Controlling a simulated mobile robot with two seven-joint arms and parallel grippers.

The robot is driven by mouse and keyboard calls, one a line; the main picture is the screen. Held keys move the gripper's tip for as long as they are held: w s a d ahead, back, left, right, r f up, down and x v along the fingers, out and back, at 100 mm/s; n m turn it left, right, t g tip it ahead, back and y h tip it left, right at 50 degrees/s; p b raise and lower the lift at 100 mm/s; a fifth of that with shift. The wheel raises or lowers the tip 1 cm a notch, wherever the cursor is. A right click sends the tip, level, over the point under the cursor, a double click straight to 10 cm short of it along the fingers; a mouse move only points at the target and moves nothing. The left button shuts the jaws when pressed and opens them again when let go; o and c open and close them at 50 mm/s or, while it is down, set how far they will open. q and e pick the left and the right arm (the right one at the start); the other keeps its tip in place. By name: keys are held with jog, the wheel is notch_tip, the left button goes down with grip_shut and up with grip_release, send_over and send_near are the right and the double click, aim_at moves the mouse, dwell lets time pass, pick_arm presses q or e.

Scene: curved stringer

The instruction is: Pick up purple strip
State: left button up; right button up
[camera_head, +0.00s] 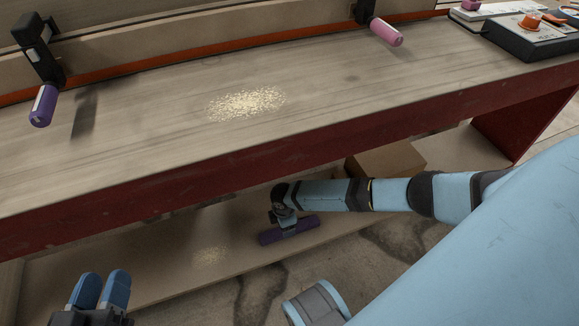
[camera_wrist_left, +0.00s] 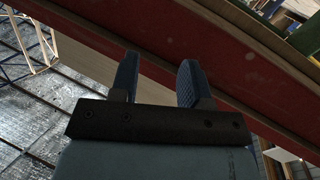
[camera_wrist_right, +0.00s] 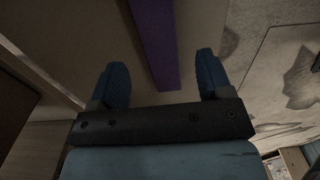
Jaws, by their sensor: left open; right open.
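The purple strip (camera_head: 270,238) lies on the lower shelf under the workbench in the head view. My right gripper (camera_head: 289,226) is over its middle, and part of the strip is hidden behind the gripper. In the right wrist view the strip (camera_wrist_right: 155,45) runs lengthwise between the two spread fingers of my right gripper (camera_wrist_right: 161,78), with a gap at each finger. My left gripper (camera_head: 101,289) is open and empty at the lower left of the head view. In the left wrist view it (camera_wrist_left: 154,80) points at the red bench edge.
The workbench top (camera_head: 340,100) carries a patch of sawdust (camera_head: 247,104). Clamps with a purple handle (camera_head: 43,106) and a pink handle (camera_head: 386,32) stand at its back. A cardboard box (camera_head: 388,160) sits on the lower shelf behind my right arm. The red bench apron (camera_head: 200,183) overhangs the shelf.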

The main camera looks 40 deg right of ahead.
notch_tip(320, 180, down, 2)
jog(key=shift+a+f+b, duration=0.15)
jog(key=shift+f+b, duration=0.05)
jog(key=shift+b, duration=0.65)
notch_tip(320, 180, down, 2)
jog(key=shift+f+b, duration=0.2)
jog(key=shift+b, duration=0.55)
jog(key=shift+f, duration=0.15)
pick_arm(q)
jog(key=shift+w+a+f+m, duration=0.35)
jog(key=shift+w+f+m, duration=0.3)
jog(key=shift+m, duration=0.15)
pick_arm(e)
jog(key=c, duration=1)
jog(key=shift+c, duration=0.2)
